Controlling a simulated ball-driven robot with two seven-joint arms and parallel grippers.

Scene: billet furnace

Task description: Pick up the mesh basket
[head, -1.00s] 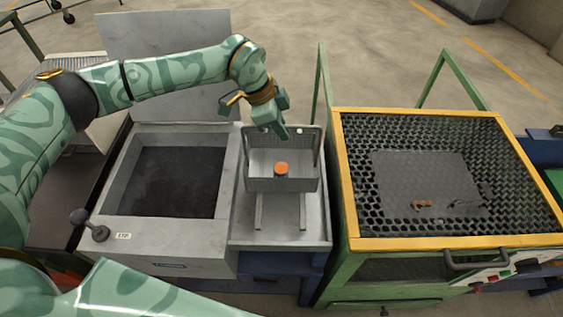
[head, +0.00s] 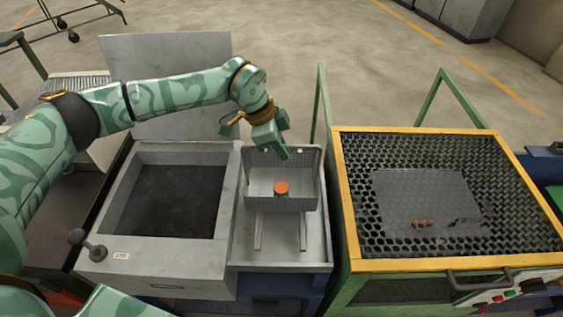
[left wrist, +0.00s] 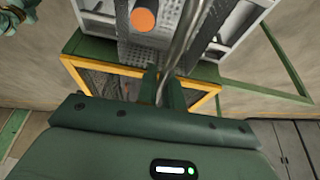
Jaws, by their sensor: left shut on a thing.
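The mesh basket (head: 297,204) is a grey wire-mesh box on two rails over a metal drain tray, beside the dark tank. An orange round piece (head: 281,187) is inside it; it also shows in the left wrist view (left wrist: 143,19). My left gripper (head: 284,151) is at the basket's back upper edge. In the left wrist view its fingers (left wrist: 164,92) are closed around a metal rod, seemingly the basket's handle. The basket looks level, and I see no clear gap under it. My right gripper cannot be made out.
The open tank (head: 168,203) with dark contents is left of the basket, its lid (head: 165,88) raised behind. A knobbed lever (head: 90,246) is at its front. Right is a yellow-framed mesh-topped furnace unit (head: 345,215) with green posts and small orange pieces on top.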

